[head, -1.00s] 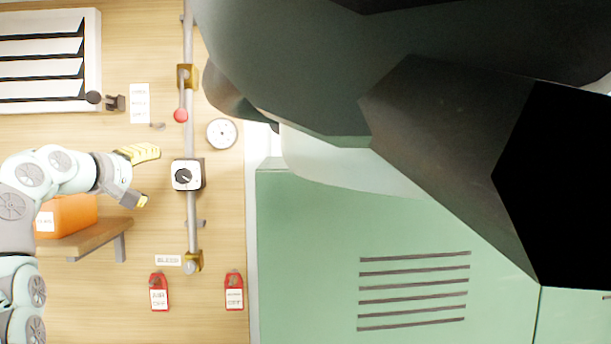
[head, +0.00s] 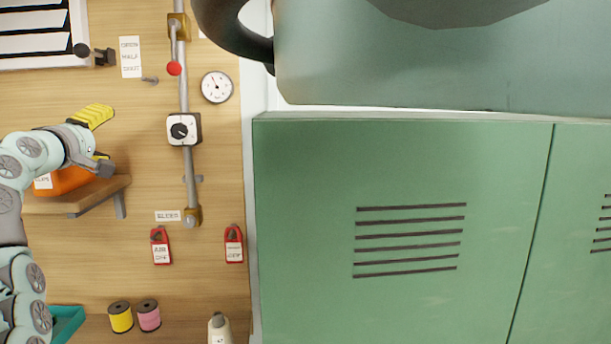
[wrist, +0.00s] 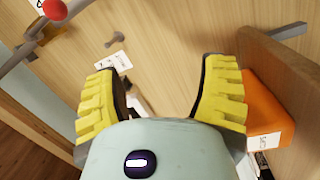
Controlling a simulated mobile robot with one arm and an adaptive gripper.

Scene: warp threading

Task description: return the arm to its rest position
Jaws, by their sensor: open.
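My gripper (head: 97,138) is at the left of the head view, with yellow ridged finger pads spread apart and nothing between them. It is in front of the wooden wall panel, beside and partly over an orange box (head: 68,181) on a small shelf. In the wrist view my gripper (wrist: 165,92) is wide open and empty, with the wall panel behind it. The orange box (wrist: 268,108) is just right of the right finger there. The arm is bent, running down the left edge of the head view.
A vertical pipe (head: 183,85) with a dial block (head: 183,129) and red knob (head: 174,68) runs right of the gripper. The shelf (head: 90,196) is close below it. Red tags (head: 161,246), yellow and pink spools (head: 121,317) and a green cabinet (head: 300,220) are further off.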

